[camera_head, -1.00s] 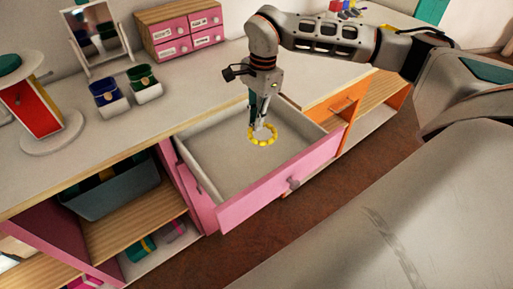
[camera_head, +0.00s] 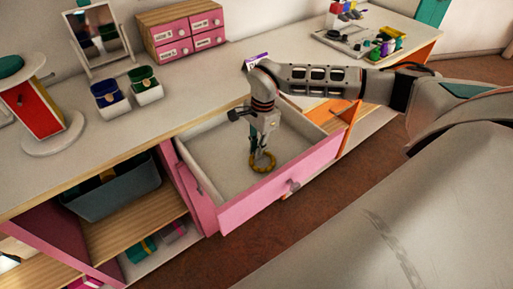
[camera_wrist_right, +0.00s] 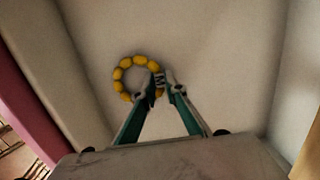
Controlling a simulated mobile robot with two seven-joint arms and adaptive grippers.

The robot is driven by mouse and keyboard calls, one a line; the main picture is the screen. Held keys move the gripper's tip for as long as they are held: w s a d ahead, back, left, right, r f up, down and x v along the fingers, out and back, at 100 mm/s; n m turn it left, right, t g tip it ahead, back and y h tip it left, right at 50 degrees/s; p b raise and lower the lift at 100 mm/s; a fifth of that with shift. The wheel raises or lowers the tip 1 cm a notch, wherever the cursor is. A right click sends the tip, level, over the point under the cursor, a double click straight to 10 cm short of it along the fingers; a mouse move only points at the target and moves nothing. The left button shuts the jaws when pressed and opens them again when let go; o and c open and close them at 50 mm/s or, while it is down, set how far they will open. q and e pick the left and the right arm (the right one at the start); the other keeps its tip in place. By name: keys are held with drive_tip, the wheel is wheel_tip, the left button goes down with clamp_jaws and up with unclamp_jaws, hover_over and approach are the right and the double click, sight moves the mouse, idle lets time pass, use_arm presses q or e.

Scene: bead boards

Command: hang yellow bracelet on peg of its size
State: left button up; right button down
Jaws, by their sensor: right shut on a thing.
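The yellow bracelet (camera_head: 263,168) is a ring of yellow beads inside the open pink drawer (camera_head: 262,197). In the right wrist view the bracelet (camera_wrist_right: 121,74) appears as a near-full circle against the pale drawer floor. My right gripper (camera_head: 257,151) reaches down into the drawer and is shut on the bracelet's edge. Its fingertips (camera_wrist_right: 161,82) cover the bracelet's right side in the wrist view. I cannot tell whether the bracelet touches the drawer floor. I cannot make out a peg for it clearly. My left gripper is not in view.
Drawer walls surround my right gripper. On the worktop are a mirror (camera_head: 97,35), two small open boxes (camera_head: 146,88), a pink drawer cabinet (camera_head: 183,33) and a red-and-white stand (camera_head: 42,108). A tray (camera_head: 345,43) with coloured pieces lies at the back right.

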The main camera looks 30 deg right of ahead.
drive_tip(key=shift+f, duration=0.15)
drive_tip(key=c, duration=2.1)
unclamp_jaws()
drive_tip(key=shift+f+b, duration=0.15)
drive_tip(key=shift+b, duration=0.25)
drive_tip(key=r, duration=0.8)
drive_tip(key=shift+w+d, duration=0.1)
drive_tip(key=shift+d, duration=0.1)
